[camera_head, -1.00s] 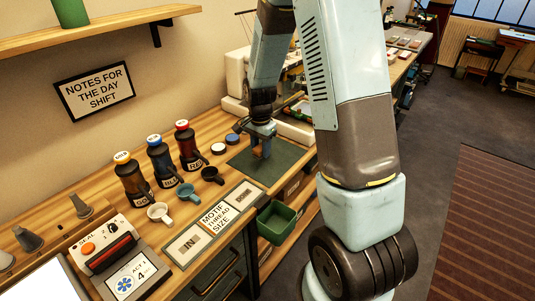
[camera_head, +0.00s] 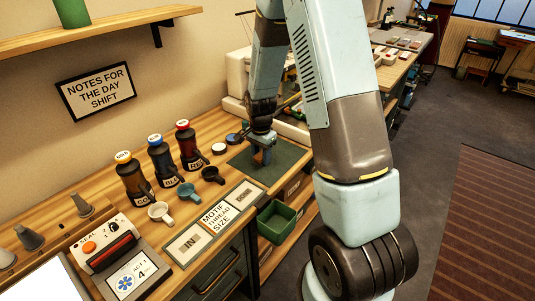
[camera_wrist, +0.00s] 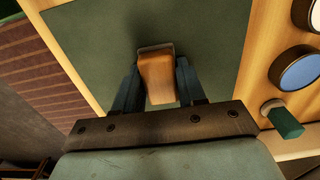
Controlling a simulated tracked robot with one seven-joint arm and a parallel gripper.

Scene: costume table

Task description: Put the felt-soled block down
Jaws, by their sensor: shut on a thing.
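The felt-soled block (camera_wrist: 157,77) is a small orange-brown wooden piece with a pale layer along its far edge. It sits between the two fingers of my gripper (camera_wrist: 158,88) in the wrist view. My gripper is shut on it. In the head view my gripper (camera_head: 262,157) points down over the dark green mat (camera_head: 285,158), and only a little of the block shows there. The block is very low over the mat; I cannot tell whether it touches.
Two round tins, one blue-topped (camera_wrist: 302,72), lie beside the mat. Several mugs, such as the black mug (camera_head: 212,175), and labelled bottles (camera_head: 188,145) stand to the left. A green bin (camera_head: 277,220) sits below the table's front edge. The mat around the block is clear.

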